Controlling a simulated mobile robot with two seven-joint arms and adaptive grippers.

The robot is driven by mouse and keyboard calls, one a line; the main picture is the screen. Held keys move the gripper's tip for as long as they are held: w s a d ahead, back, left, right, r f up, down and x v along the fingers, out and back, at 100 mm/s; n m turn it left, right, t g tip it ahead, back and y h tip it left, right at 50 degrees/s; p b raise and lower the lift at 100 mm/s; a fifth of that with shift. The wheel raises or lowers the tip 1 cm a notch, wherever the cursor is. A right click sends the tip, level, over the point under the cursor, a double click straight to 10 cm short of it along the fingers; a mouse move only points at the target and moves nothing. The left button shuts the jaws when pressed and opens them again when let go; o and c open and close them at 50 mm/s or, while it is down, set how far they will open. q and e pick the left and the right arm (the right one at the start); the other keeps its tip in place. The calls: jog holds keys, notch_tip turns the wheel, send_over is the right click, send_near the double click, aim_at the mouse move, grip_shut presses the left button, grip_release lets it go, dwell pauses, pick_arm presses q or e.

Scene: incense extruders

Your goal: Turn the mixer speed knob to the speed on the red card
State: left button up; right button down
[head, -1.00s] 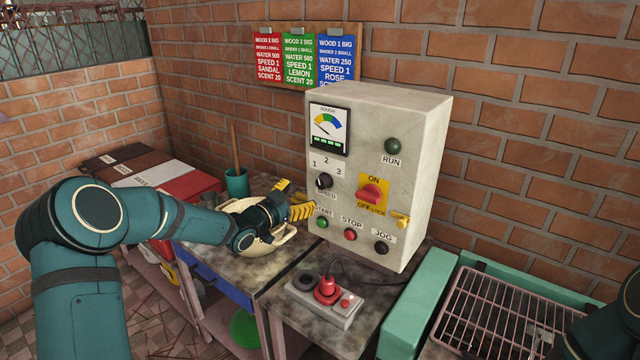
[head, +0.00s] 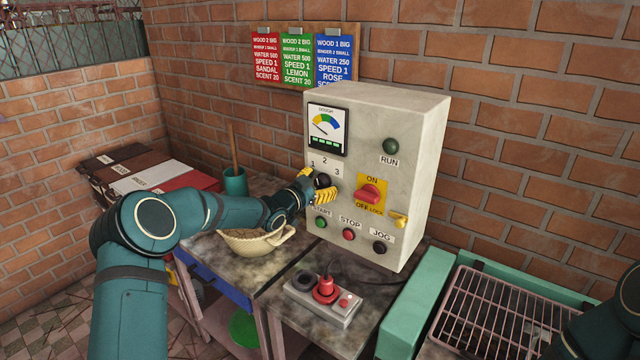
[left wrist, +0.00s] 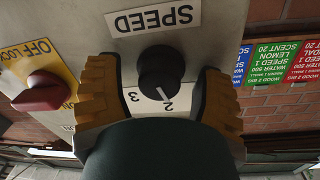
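The red card (head: 267,58) hangs at the left of the board and reads SPEED 1. The black speed knob (head: 322,180) is on the front of the grey control box, under the numbers 1, 2 and 3. In the upside-down left wrist view, the knob (left wrist: 161,70) has a white line that points near the 2; the 1 is hidden. My left gripper (head: 312,191) is at the knob. In the left wrist view its yellow-and-black fingers (left wrist: 156,92) are open on either side of the knob, with gaps showing. My right gripper is out of view.
The red ON/OFF switch (head: 369,194) is right of the knob. Start (head: 321,222), stop (head: 348,234) and jog (head: 379,248) buttons sit below. A woven basket (head: 252,243) and a small box with a red knob (head: 325,290) stand in front.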

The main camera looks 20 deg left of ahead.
pick_arm(q)
grip_shut()
jog(key=n, duration=0.5)
jog(key=shift+n+t, duration=0.3)
jog(key=shift+n, duration=0.1)
jog(key=shift+r, duration=0.1)
jog(key=shift+o, duration=1.1)
grip_release()
jog(key=shift+s+a, duration=0.1)
jog(key=v, duration=1.2)
